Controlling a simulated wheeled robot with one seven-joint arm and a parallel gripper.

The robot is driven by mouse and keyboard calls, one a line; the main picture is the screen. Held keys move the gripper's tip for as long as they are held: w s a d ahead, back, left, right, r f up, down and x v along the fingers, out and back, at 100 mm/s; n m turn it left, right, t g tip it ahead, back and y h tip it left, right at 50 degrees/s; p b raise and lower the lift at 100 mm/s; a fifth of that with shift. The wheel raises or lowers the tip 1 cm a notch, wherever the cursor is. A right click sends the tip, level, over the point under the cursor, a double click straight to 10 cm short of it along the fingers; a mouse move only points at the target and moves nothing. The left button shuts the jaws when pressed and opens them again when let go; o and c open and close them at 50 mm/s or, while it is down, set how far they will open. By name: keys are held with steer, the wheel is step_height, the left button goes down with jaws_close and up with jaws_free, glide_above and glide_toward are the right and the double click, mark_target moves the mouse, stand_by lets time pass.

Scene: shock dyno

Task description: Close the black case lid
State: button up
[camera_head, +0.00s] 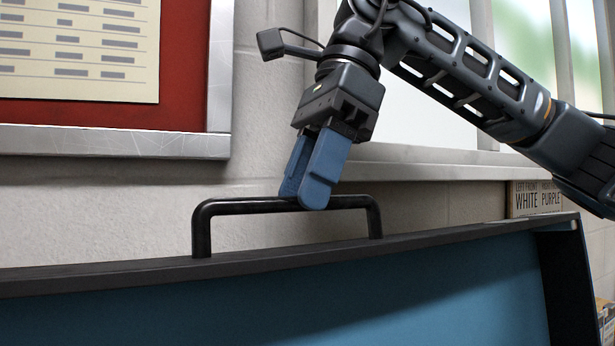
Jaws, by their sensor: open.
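The black case lid (420,243) stands raised across the lower part of the view, with a black upper edge and a blue inner face. A black bar handle (240,207) rises from its top edge. My gripper (305,200) points down at the middle of the handle, its blue fingertips at the height of the bar. The fingers overlap from this angle, and the gap between them is hard to see. I cannot tell whether they touch the bar. The rest of the case is out of view below.
A red notice board (90,112) with a metal frame hangs on the pale block wall behind. A window with a sill (430,160) is at the right. A box labelled "WHITE" and "PURPLE" (535,198) stands behind the lid's right end.

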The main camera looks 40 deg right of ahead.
steer(key=shift+c, duration=0.3)
jaws_close()
stand_by(0.4)
